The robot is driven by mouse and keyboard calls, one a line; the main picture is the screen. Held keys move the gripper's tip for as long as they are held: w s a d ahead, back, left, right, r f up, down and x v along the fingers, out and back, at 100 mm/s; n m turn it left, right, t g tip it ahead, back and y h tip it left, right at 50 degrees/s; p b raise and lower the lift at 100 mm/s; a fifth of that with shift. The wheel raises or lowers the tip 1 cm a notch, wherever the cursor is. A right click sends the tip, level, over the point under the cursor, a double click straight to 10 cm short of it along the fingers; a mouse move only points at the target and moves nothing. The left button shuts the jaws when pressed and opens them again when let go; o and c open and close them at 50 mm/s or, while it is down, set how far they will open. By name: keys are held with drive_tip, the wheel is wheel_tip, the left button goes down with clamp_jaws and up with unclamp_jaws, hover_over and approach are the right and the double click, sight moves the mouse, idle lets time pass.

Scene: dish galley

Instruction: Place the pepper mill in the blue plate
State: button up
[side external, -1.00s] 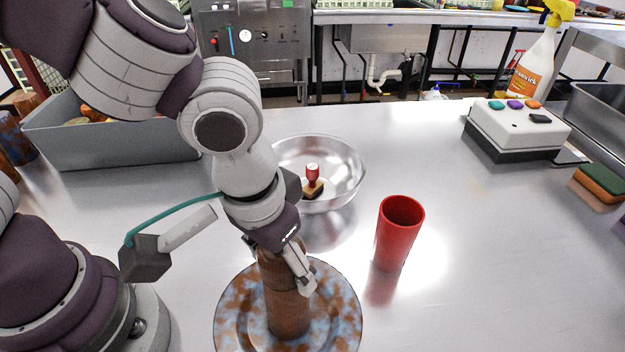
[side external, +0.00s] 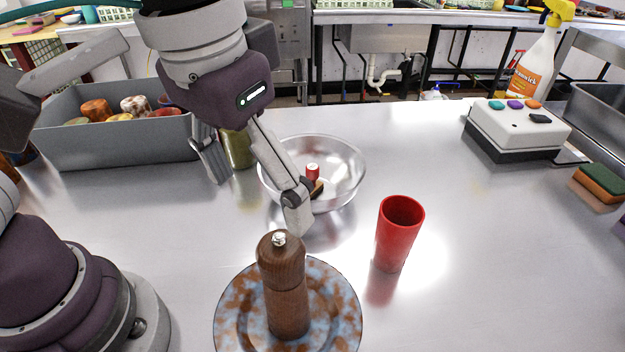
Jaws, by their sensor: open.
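The brown wooden pepper mill (side external: 285,290) with a silver knob stands upright on the blue plate (side external: 341,307), which has rust-brown blotches. My gripper (side external: 255,205) is above and behind the mill in the side view. Its two fingers are spread wide and hold nothing. The right finger's tip is close above the mill's top in the picture, and the mill is clear of the grip.
A clear bowl (side external: 340,172) with a red-handled stamp-like thing stands behind the plate. A red cup (side external: 398,235) stands to the right. A grey bin (side external: 110,148) of jars is at the left, with an olive jar (side external: 238,148) beside it. A white button box (side external: 515,128) is at the back right.

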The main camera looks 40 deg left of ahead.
drive_tip(key=shift+a+r, duration=0.1)
drive_tip(key=shift+r, duration=0.25)
drive_tip(key=a+f+t, duration=0.2)
drive_tip(key=a+t, duration=0.1)
drive_tip(key=a, duration=1.3)
drive_tip(key=shift+w+f+t, duration=0.2)
drive_tip(key=shift+f+t, duration=0.2)
